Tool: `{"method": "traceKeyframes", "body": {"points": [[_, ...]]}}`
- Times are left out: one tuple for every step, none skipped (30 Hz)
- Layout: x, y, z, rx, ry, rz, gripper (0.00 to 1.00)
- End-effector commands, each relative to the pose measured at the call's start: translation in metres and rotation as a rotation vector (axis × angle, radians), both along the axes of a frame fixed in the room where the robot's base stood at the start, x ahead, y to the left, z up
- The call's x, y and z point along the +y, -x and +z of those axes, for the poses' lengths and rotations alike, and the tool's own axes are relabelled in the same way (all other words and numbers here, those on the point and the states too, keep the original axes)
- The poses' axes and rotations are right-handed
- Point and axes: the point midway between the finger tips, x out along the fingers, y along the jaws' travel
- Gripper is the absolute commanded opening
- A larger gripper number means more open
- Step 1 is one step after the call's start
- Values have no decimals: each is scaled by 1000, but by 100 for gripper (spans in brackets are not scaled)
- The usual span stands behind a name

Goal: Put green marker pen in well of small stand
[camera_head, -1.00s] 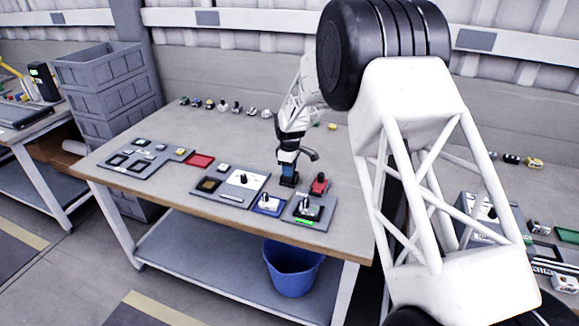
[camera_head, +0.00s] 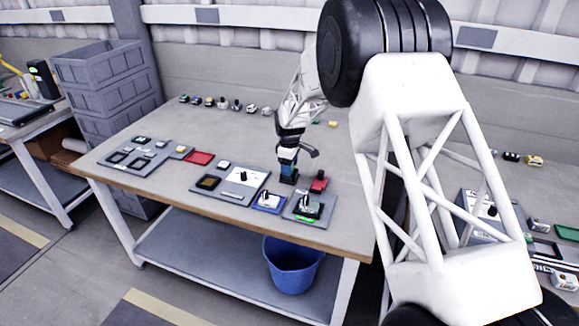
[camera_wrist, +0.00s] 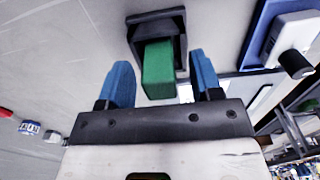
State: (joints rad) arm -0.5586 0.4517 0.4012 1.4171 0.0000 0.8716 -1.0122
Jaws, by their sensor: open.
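The green marker pen (camera_wrist: 158,70) stands in the well of a small black stand (camera_wrist: 172,24) in the wrist view. Its blocky green end sticks out of the well towards my gripper. My gripper (camera_wrist: 162,78) is open, with one blue finger on each side of the marker and a gap to each. In the head view my gripper (camera_head: 288,158) points down just above the small dark stand (camera_head: 288,177) on the table. The marker is mostly hidden by the fingers there.
A blue-based fixture (camera_head: 268,202) and a grey panel with a green light (camera_head: 308,207) lie close in front of the stand. A red piece (camera_head: 319,182) is just to its right. A row of small parts (camera_head: 223,104) lines the back. The table behind my gripper is mostly clear.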

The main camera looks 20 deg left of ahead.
Motion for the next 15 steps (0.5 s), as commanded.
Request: {"method": "traceKeyframes", "body": {"points": [[0,0,4,-1,-1,0,59],[0,0,7,-1,-1,0,59],[0,0,10,-1,-1,0,59],[0,0,13,-1,-1,0,59],[0,0,17,-1,0,0,59],[0,0,21,-1,-1,0,59],[0,0,25,-1,-1,0,59],[0,0,29,-2,-1,0,59],[0,0,35,-2,-1,0,59],[0,0,39,-2,-1,0,59],[0,0,43,-2,-1,0,59],[0,0,48,-1,-1,0,59],[0,0,51,-1,-1,0,59],[0,0,55,-1,-1,0,59],[0,0,58,-1,-1,0,59]]}}
